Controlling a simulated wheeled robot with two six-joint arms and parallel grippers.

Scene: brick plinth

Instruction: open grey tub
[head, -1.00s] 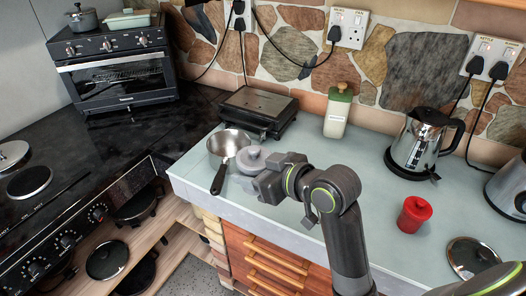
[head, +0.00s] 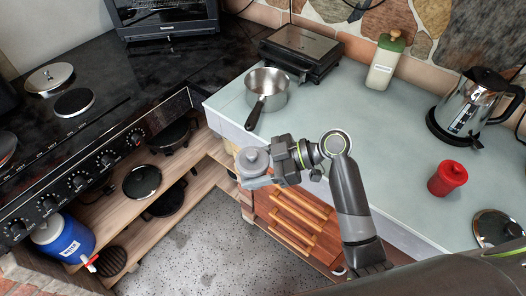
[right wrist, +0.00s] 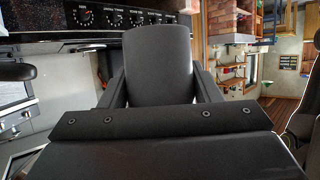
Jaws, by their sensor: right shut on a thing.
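The grey tub (head: 252,162) is a small round container with a grey knobbed lid that looks seated on top. In the head view it is held upright, out past the counter's front edge, over the gap beside the drawers. My right gripper (head: 268,165) is shut on its side. In the right wrist view the tub (right wrist: 157,65) is a dark cylinder between the two fingers. Its lid cannot be made out there. My left gripper is not in view.
A steel saucepan (head: 268,88) stands near the counter's front left corner. A black grill (head: 302,48), a cream jar (head: 385,62), a kettle (head: 470,108) and a red pot (head: 447,178) are on the counter (head: 350,130). Shelves and a blue jug (head: 65,238) are below left.

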